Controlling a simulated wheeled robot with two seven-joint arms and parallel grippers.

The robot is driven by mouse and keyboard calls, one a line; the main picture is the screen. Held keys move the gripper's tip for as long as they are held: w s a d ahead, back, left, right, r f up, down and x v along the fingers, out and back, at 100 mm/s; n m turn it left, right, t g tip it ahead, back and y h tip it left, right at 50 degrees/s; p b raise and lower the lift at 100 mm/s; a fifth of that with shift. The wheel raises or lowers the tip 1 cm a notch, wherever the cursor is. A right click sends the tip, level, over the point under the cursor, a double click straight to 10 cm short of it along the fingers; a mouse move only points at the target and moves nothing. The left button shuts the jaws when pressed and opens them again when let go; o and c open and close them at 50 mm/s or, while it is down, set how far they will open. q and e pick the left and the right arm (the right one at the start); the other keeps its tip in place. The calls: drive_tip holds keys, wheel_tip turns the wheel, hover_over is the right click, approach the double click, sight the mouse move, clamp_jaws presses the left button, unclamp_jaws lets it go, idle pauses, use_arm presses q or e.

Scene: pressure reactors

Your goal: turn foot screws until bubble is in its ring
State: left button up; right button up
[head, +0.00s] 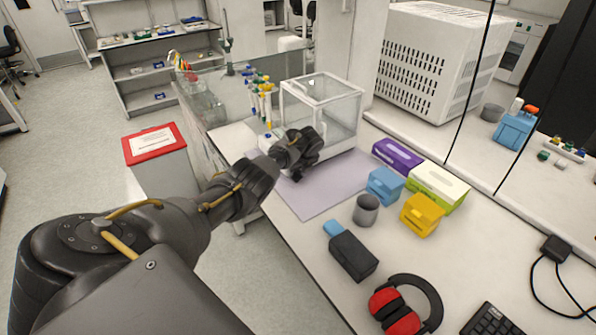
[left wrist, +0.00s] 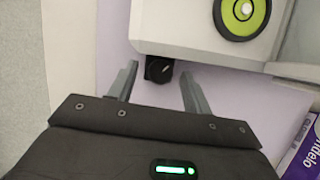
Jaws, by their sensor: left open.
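A white balance with a clear glass case (head: 320,112) stands on the purple mat (head: 315,195). In the left wrist view its white base (left wrist: 190,32) carries a round green bubble level (left wrist: 240,12) with a black rim, partly cut off by the top edge. A small pale ring shows inside the green; I cannot clearly make out the bubble against it. A black foot screw (left wrist: 159,69) sticks out below the base edge. My left gripper (left wrist: 159,75) is open, with one finger on either side of the screw and visible gaps. In the head view the gripper (head: 297,165) hides the balance's near corner.
A purple box (head: 397,156), blue holder (head: 384,185), grey cup (head: 366,209) and yellow holder (head: 421,214) stand right of the mat. Coloured pipettes (head: 260,90) stand behind the balance's left side. Red ear defenders (head: 400,308) lie at the front.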

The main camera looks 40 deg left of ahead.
use_arm(q)
drive_tip(key=c, duration=1)
drive_tip(key=shift+o, duration=0.2)
drive_tip(key=shift+f+n+b, duration=0.15)
drive_tip(key=shift+n+b, duration=0.15)
drive_tip(key=shift+b, duration=0.15)
drive_tip(key=shift+w+n+b, duration=0.1)
drive_tip(key=shift+n+b, duration=0.2)
drive_tip(key=shift+b, duration=0.05)
drive_tip(key=shift+g, duration=0.3)
drive_tip(key=shift+d, duration=0.1)
drive_tip(key=o, duration=0.8)
drive_tip(key=shift+o, duration=0.8)
